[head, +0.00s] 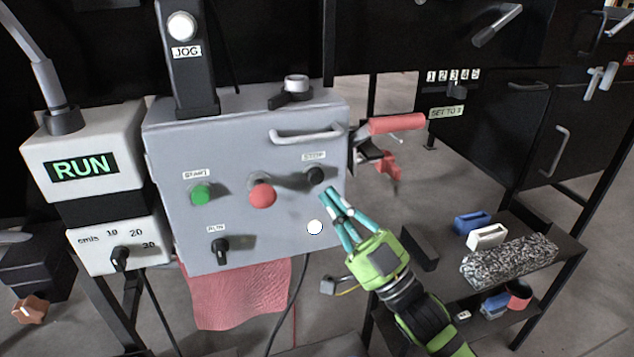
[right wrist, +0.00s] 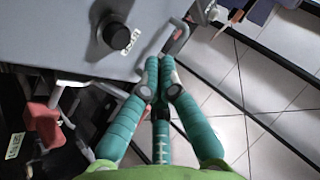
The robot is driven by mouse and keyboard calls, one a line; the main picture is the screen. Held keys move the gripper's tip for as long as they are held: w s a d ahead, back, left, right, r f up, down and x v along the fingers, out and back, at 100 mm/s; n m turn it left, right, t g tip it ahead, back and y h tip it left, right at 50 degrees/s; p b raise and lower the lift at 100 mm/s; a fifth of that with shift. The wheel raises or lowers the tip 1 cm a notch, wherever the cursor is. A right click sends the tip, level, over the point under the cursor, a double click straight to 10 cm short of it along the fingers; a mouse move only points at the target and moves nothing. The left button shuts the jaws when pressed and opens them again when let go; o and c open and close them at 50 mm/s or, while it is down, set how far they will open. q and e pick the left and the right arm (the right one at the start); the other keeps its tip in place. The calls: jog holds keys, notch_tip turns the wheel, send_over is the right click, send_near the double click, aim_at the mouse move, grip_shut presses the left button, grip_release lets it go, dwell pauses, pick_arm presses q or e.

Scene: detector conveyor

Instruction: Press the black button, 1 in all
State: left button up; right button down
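The black button (head: 316,175) is on the right side of the grey control box (head: 160,165), under a small label that seems to read STOP. It also shows in the right wrist view as a black round knob (right wrist: 112,32), upper left of my fingertips. My right gripper (head: 329,192) has teal fingers and a green body. Its tips are just below and right of the button in the head view. In the right wrist view the fingertips (right wrist: 160,62) are together with nothing between them, and appear apart from the button. My left gripper is not in view.
The box also has a green button (head: 201,194), a red button (head: 262,195), a black selector (head: 220,250) and a handle (head: 305,134). A red-handled clamp (head: 395,125) is at its right. A white disc (head: 314,227) shows below the button. A shelf (head: 545,285) with blocks stands at right.

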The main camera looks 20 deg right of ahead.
aim_at(313, 172)
jog(key=shift+w, duration=1.4)
jog(key=shift+w, duration=0.1)
dwell(0.3)
jog(key=shift+w, duration=0.35)
jog(key=shift+w+a, duration=0.1)
jog(key=shift+w, duration=0.35)
dwell(0.6)
jog(key=shift+s, duration=0.15)
dwell(0.3)
jog(key=shift+s+p, duration=0.6)
jog(key=shift+s, duration=0.15)
